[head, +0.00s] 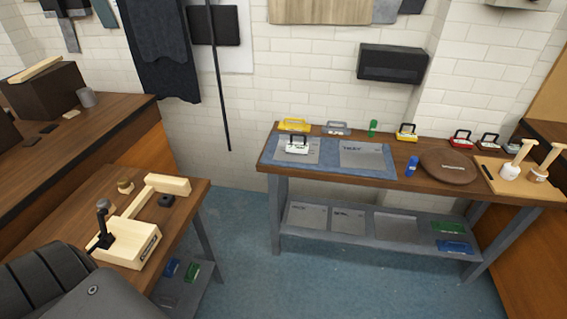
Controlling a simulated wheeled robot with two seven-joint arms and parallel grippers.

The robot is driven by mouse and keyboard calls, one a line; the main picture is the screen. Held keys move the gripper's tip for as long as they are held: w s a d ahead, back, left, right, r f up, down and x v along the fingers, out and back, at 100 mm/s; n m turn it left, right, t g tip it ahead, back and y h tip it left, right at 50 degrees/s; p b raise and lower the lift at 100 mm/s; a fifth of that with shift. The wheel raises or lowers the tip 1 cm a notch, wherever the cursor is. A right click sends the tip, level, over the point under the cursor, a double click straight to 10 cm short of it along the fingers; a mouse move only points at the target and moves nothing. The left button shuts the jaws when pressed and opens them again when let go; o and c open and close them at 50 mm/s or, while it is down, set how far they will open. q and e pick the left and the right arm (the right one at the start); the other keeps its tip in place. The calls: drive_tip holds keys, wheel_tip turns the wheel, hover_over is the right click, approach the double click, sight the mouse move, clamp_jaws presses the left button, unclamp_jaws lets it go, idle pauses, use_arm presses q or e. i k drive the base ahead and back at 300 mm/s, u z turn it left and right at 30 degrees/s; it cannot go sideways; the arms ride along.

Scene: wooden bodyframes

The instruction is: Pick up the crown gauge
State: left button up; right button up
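I cannot tell which thing is the crown gauge; no readable label marks it. Several small handled blocks stand on the long wooden table (400,179) at the right. A white block with a black handle (297,146) sits on the left part of the blue-grey mat (325,164). A yellow one (294,125) and a grey one (336,128) are behind it. A yellow-based block with a black handle (406,132) stands right of the mat. Red-based handled blocks (461,139) are further right along the back edge. Neither gripper is in view.
A round brown board (449,167), a blue cylinder (411,166) and a green piece (373,128) share the table. A lower shelf (346,226) holds grey, green and blue plates. A wooden bench (176,215) stands at the left. Blue floor (240,245) lies open between.

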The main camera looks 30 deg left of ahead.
sight(292, 146)
drive_tip(key=k, duration=0.55)
drive_tip(key=z, duration=0.9)
drive_tip(key=i, duration=1.5)
drive_tip(key=u, duration=0.85)
drive_tip(key=i, duration=0.55)
drive_tip(key=u, duration=0.65)
